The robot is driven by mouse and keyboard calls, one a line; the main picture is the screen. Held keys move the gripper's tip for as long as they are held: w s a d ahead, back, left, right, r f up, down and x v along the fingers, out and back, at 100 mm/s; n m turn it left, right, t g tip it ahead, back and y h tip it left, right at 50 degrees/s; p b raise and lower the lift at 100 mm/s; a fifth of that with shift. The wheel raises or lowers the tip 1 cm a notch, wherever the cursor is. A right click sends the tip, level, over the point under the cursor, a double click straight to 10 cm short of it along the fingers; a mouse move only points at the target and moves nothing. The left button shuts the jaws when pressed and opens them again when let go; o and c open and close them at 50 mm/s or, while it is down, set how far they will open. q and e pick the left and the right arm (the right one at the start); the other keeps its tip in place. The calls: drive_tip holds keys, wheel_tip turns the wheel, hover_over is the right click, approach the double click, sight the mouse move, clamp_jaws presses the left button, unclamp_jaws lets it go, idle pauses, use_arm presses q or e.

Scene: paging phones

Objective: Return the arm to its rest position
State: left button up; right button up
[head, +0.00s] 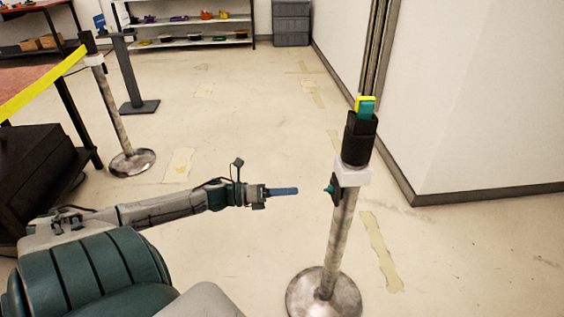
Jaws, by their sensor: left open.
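My left arm (170,208) reaches in from the left, stretched out over the floor. Its gripper (294,191) is seen edge-on, open, with nothing visible between its blue fingers. The fingertips point at a metal post (339,235) and are a short way left of it, apart from it. The post carries a black holder (358,140) with a yellow and teal piece (366,106) at its top. A small teal part (328,189) sticks out of a dark box on the post's left side. My right gripper is not in view.
Another post (115,115) with a yellow belt (40,85) stands at the left by a table (35,65). A grey stand (132,75) is behind it. A white wall (475,90) rises at the right. Shelves (190,30) line the back. The middle floor is clear.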

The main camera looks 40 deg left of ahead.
use_arm(q)
drive_tip(key=shift+s+a, duration=0.35)
drive_tip(key=shift+s, duration=0.05)
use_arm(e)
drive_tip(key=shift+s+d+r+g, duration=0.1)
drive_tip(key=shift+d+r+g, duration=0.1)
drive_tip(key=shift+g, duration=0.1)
